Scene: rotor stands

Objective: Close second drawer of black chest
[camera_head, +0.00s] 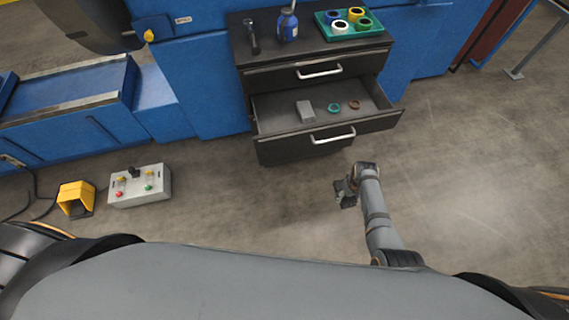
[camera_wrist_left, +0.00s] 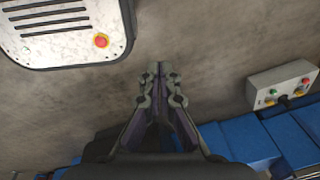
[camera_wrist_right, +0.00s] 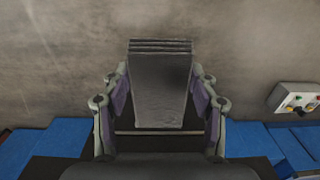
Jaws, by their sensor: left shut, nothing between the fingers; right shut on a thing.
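The black chest (camera_head: 252,70) stands at the top centre of the head view. Its second drawer (camera_head: 375,127) is pulled out, with a silver handle (camera_head: 333,138) on its front. A grey block (camera_head: 306,111), a teal ring (camera_head: 334,107) and a brown ring (camera_head: 354,104) lie inside. My right gripper (camera_head: 346,192) is below the drawer front in the picture, apart from it. In the right wrist view it is shut on a dark grey ridged block (camera_wrist_right: 160,85). My left gripper (camera_wrist_left: 159,80) is shut and empty; the head view does not show it.
The top drawer (camera_head: 285,74) looks shut. A tray (camera_head: 350,33) of coloured rolls, a blue bottle (camera_head: 288,25) and a dark tool (camera_head: 251,37) are on the chest. A control box (camera_head: 140,187) and yellow pedal (camera_head: 76,198) lie left.

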